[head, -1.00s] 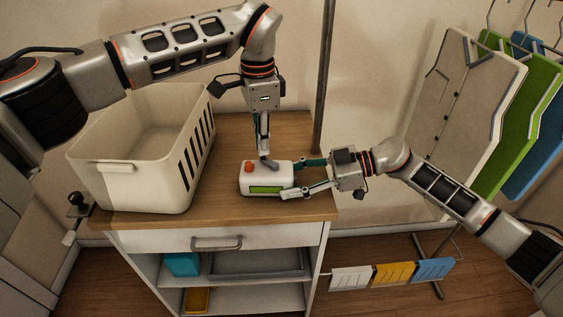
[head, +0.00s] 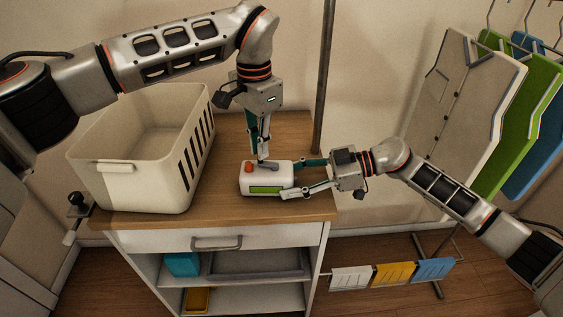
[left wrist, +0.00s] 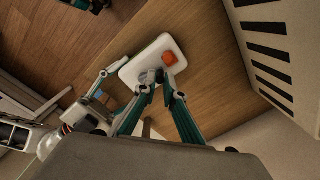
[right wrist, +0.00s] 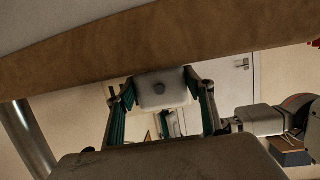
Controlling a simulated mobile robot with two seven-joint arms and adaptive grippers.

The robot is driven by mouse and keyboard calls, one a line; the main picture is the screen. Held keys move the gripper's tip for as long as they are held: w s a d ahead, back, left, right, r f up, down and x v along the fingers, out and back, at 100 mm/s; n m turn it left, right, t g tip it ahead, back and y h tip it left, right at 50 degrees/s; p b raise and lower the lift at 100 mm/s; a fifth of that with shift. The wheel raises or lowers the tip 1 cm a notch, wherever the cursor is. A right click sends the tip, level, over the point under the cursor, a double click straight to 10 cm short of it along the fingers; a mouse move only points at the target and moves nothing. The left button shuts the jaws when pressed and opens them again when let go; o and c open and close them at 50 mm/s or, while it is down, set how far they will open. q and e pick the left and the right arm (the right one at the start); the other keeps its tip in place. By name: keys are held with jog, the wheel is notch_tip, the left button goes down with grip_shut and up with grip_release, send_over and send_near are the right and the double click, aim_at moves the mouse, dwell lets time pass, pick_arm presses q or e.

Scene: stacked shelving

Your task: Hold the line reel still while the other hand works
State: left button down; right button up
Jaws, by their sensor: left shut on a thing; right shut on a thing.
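The line reel appears to be the white box (head: 264,188) with an orange button (head: 248,168) and a green panel on its front. It sits on the wooden top, near the right front. My right gripper (head: 291,179) is shut on its right end, one finger on each side; the right wrist view shows the box end (right wrist: 163,98) between the fingers. My left gripper (head: 262,158) points down from above, shut on a small grey part (left wrist: 147,78) on top of the box, beside the orange button (left wrist: 169,58). The fingertips hide much of that part.
A cream basket (head: 130,185) with slotted sides stands left of the box on the wooden cabinet top (head: 230,130). A grey pole (head: 322,80) rises behind, at right. Bare wood lies between basket and box.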

pick_arm(q)
jog(key=shift+s, duration=0.1)
jog(key=n, duration=0.2)
jog(key=s+n, duration=0.1)
jog(key=n, duration=0.1)
jog(key=shift+s, duration=0.1)
jog(key=c, duration=2.3)
grip_release()
pick_arm(e)
jog(key=o, duration=0.8)
jog(key=shift+c, duration=0.2)
pick_arm(q)
notch_tip(320, 180, up, 5)
jog(key=shift+f, duration=0.1)
